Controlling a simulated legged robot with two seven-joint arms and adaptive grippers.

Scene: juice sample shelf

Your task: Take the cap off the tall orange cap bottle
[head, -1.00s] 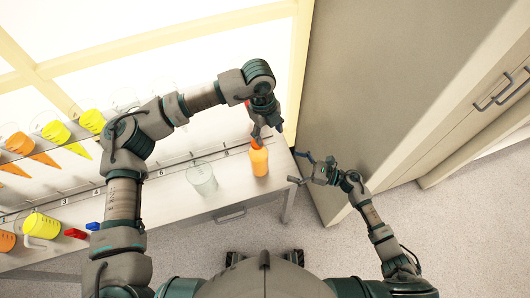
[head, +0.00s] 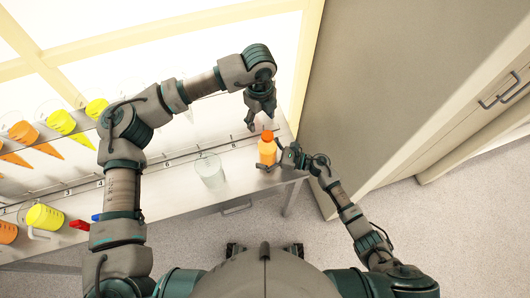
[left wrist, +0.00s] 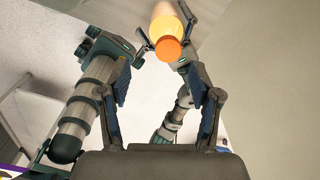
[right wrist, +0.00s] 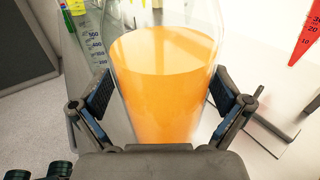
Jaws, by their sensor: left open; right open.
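The orange cap bottle (head: 267,151) stands upright near the right end of the bench, with orange liquid inside and its orange cap (head: 268,135) on top. The cap also faces the left wrist view (left wrist: 168,49). My left gripper (head: 256,126) is open and empty, above and slightly behind the bottle, apart from the cap. My right gripper (head: 274,157) is open at the bottle's right side. In the right wrist view the bottle body (right wrist: 166,80) stands between its open fingers (right wrist: 166,103), which do not appear closed on it.
An empty clear beaker (head: 210,170) stands on the bench left of the bottle. Beakers of yellow and orange liquid (head: 45,217) and a red object (head: 79,225) are further left. A tall grey cabinet (head: 400,90) is close on the right.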

